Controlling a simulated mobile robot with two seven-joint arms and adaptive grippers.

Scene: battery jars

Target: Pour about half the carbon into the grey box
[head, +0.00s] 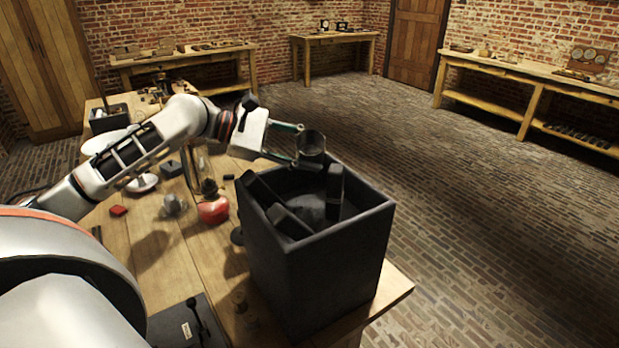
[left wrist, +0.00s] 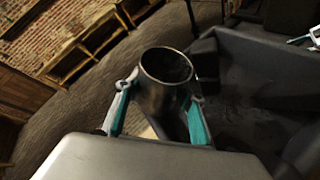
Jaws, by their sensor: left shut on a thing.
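My left gripper (head: 294,144) is shut on a small dark metal cup (head: 311,146) and holds it over the back rim of the grey box (head: 315,265). In the left wrist view the cup (left wrist: 167,80) sits between the teal-padded fingers (left wrist: 158,118), with its open mouth showing. Its inside is dark, so I cannot tell how much carbon is in it. The grey box is large and open-topped, at the table's near right corner. Dark powder (head: 312,207) lies on its floor between black blocks (head: 334,190).
A red round object (head: 213,209), a glass jar (head: 207,170) and a small grey metal piece (head: 174,204) stand on the table left of the box. A black plate with a switch (head: 192,325) lies at the front. Open floor lies to the right.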

